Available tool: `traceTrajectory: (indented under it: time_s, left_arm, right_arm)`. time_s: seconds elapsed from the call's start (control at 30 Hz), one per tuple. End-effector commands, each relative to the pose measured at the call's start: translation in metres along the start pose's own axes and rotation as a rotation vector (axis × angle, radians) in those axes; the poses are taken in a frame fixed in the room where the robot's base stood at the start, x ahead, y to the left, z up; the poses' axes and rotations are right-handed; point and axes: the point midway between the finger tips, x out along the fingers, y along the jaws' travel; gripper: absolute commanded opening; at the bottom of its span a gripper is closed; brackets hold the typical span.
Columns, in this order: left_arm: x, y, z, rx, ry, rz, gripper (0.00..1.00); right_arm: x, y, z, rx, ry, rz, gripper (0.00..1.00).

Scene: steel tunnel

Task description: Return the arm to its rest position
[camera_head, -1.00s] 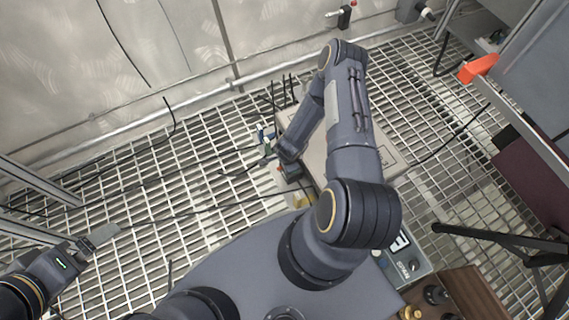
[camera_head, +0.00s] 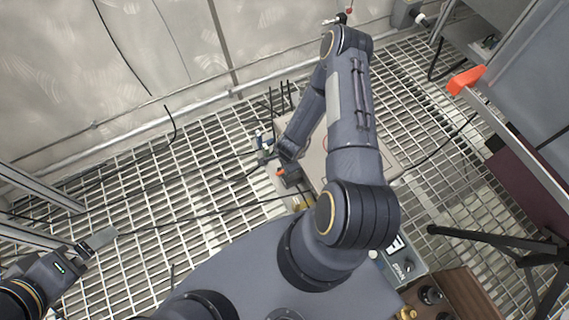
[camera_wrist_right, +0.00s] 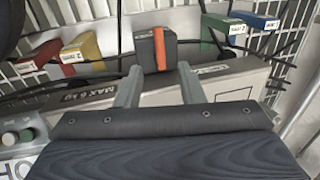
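My right arm (camera_head: 352,115) rises from the middle of the head view, bends sharply at the top, and its forearm hangs back down. Its gripper is small and partly hidden in the head view. In the right wrist view the right gripper (camera_wrist_right: 160,84) shows two grey fingers apart with nothing between them. A dark block with an orange stripe (camera_wrist_right: 155,50) stands just beyond the fingertips. My left gripper (camera_head: 97,241) is at the lower left of the head view, over the grating; its finger gap is unclear.
A light case (camera_head: 312,160) lies under the right arm. Cables cross the grating. A tripod (camera_head: 500,243) and an orange handle (camera_head: 466,79) are at right.

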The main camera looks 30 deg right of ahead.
Motion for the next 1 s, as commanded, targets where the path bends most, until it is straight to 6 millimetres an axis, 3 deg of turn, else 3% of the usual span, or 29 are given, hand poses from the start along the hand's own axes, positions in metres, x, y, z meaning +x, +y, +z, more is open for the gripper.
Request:
traceTrajectory:
  time_s: [0.37, 0.47, 0.53, 0.67, 0.8, 0.9, 1.0]
  left_arm:
    - [0.000, 0.000, 0.000, 0.000, 0.000, 0.000, 1.00]
    - [0.000, 0.000, 0.000, 0.000, 0.000, 0.000, 1.00]
    - [0.000, 0.000, 0.000, 0.000, 0.000, 0.000, 1.00]
    - [0.000, 0.000, 0.000, 0.000, 0.000, 0.000, 1.00]
    - [0.000, 0.000, 0.000, 0.000, 0.000, 0.000, 1.00]
    - [0.000, 0.000, 0.000, 0.000, 0.000, 0.000, 1.00]
    - [0.000, 0.000, 0.000, 0.000, 0.000, 0.000, 1.00]
  right_arm:
    - [0.000, 0.000, 0.000, 0.000, 0.000, -0.001, 0.35]
    - [-0.009, -0.010, -0.001, -0.017, -0.008, -0.018, 0.35]
    - [-0.026, -0.029, -0.003, -0.053, -0.025, -0.050, 0.35]
    - [-0.088, -0.076, 0.000, -0.185, -0.082, -0.144, 0.35]
    - [-0.176, -0.112, 0.011, -0.383, -0.148, -0.250, 0.35]
    - [-0.239, -0.121, 0.021, -0.530, -0.180, -0.314, 0.35]
    - [-0.299, -0.117, 0.032, -0.680, -0.200, -0.371, 0.35]
